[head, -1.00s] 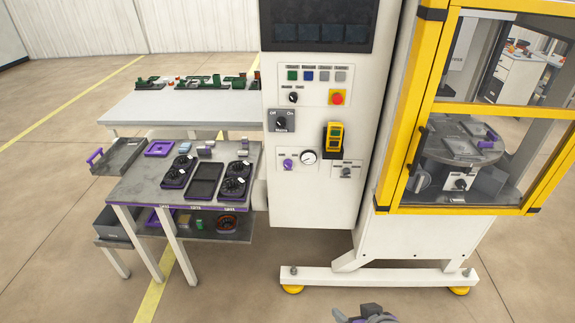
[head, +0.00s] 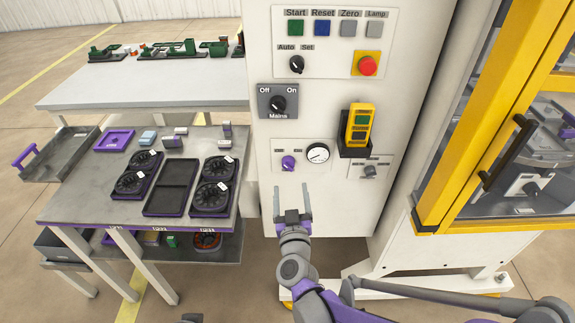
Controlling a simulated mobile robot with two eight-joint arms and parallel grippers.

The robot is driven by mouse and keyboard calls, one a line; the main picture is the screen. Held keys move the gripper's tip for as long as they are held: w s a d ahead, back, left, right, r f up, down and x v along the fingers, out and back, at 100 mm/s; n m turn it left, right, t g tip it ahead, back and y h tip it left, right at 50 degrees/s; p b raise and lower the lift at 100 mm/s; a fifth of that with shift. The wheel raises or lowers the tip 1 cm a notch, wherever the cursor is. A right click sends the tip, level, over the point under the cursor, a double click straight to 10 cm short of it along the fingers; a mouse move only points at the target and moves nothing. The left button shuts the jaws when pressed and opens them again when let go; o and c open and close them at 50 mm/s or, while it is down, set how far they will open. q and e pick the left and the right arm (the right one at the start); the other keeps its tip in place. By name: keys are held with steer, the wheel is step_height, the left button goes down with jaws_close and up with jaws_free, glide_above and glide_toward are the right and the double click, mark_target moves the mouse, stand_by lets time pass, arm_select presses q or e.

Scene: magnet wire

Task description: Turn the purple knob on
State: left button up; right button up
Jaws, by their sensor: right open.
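The purple knob (head: 288,162) sits on a small white plate low on the front of the white control cabinet, left of a round gauge (head: 318,153). Its pointer direction is too small to tell for sure. My right gripper (head: 292,188) is in front of the cabinet, just below the knob in the picture. Its two fingers point up, spread apart, with nothing between them, and look apart from the knob. My left gripper is not clearly visible; only a small dark part shows at the bottom edge.
A black Mains switch (head: 278,103) and a red emergency button (head: 367,65) sit higher on the cabinet. A yellow handheld device (head: 359,125) juts out right of the gauge. A grey table (head: 120,185) with fans stands left. The yellow-framed machine door (head: 470,140) is right.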

mark_target(289, 168)
steer(key=w, duration=0.9)
steer(key=shift+w+a, duration=0.2)
steer(key=shift+a, duration=0.05)
jaws_close()
